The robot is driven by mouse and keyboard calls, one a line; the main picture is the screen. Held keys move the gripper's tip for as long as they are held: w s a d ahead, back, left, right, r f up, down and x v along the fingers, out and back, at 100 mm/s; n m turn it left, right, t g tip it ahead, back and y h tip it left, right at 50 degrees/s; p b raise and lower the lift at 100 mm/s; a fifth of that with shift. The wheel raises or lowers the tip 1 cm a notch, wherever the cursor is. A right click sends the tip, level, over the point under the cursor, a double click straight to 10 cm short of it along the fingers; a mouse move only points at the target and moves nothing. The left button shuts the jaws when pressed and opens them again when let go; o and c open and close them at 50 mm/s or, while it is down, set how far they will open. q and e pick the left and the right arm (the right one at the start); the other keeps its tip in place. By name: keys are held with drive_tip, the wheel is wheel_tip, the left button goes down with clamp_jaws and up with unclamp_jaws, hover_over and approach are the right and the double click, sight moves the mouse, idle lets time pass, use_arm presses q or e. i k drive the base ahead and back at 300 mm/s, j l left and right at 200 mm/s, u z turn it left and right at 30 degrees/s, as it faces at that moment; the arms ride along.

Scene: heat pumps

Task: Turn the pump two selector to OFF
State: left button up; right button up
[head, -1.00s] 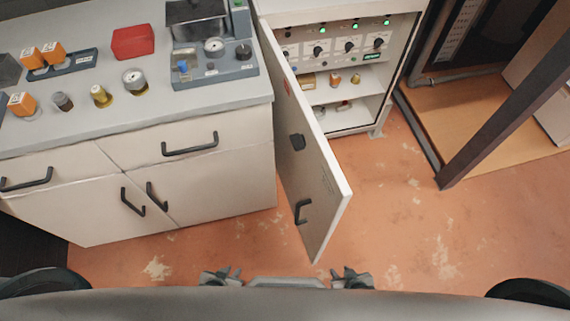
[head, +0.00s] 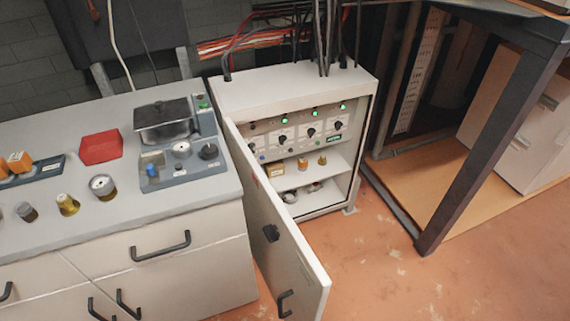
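The control cabinet (head: 290,88) stands at the centre with its door (head: 275,235) swung open toward me. Inside, near the top, is a pale panel (head: 262,142) with a row of black selector knobs. The middle knob (head: 311,132) and the right knob (head: 337,125) show clearly; another knob (head: 282,140) sits to their left. Green lamps (head: 315,112) are lit above them. The labels are too small to read, so I cannot tell which knob is pump two or its setting. Neither of my grippers is in view.
A dark-framed bench (head: 490,140) stands right. The orange floor (head: 400,285) before the cabinet is clear.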

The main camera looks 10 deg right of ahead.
sight(283, 138)
drive_tip(key=k, duration=1.25)
drive_tip(key=u, duration=1.55)
drive_tip(key=i+l, duration=0.1)
drive_tip(key=l, duration=1.9)
drive_tip(key=i+l, duration=0.15)
drive_tip(key=l, duration=0.85)
